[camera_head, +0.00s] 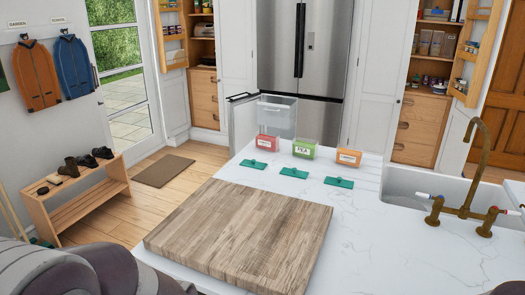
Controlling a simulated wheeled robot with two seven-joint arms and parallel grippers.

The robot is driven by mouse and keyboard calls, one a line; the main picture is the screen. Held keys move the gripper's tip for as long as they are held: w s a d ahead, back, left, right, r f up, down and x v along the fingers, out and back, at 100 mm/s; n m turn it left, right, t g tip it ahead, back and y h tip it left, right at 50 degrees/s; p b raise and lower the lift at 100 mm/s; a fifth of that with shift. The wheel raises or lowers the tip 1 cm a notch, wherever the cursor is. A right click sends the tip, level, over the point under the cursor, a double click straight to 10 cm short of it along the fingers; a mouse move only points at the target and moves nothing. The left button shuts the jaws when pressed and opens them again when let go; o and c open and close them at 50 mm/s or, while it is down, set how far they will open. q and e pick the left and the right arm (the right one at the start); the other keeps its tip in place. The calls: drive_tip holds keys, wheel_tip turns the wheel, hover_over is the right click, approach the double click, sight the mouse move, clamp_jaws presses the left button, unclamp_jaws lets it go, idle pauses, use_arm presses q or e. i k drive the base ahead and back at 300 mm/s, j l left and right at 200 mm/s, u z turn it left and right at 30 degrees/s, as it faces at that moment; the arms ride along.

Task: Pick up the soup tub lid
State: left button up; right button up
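Three flat teal lids lie in a row on the white marble counter: a left lid (253,164), a middle lid (294,173) and a right lid (339,183). Each lies apart from the tubs, in front of one. Behind them stand three labelled tubs: a red one (268,143), a green one (304,148) whose label seems to read PEA, and an orange one (348,157). The other labels are too small to read surely. No gripper shows in this view.
A large wooden board (240,235) covers the near left of the counter (390,240). A sink (400,188) with a brass tap (470,175) is at the right. A clear bin (277,117) stands behind the tubs. The counter right of the board is free.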

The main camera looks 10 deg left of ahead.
sight(253, 163)
drive_tip(key=u, duration=0.35)
drive_tip(key=i+j+u, duration=0.15)
drive_tip(key=j+u, duration=0.15)
drive_tip(key=j, duration=0.2)
drive_tip(key=i+j+u, duration=0.3)
drive_tip(key=j, duration=0.2)
drive_tip(key=i+j+u, duration=0.3)
drive_tip(key=j, duration=0.15)
drive_tip(key=i+j+u, duration=0.3)
drive_tip(key=i+j, duration=0.25)
drive_tip(key=i, duration=0.15)
drive_tip(key=i+j, duration=0.25)
drive_tip(key=i, duration=0.15)
drive_tip(key=i+j, duration=0.25)
drive_tip(key=i, duration=0.15)
drive_tip(key=i+l+z, duration=0.2)
drive_tip(key=i+z, duration=0.25)
drive_tip(key=i+l+z, duration=0.15)
drive_tip(key=z, duration=0.25)
drive_tip(key=i+j+z, duration=0.1)
drive_tip(key=i+z, duration=0.35)
drive_tip(key=i+j+z, duration=0.15)
drive_tip(key=i+z, duration=0.25)
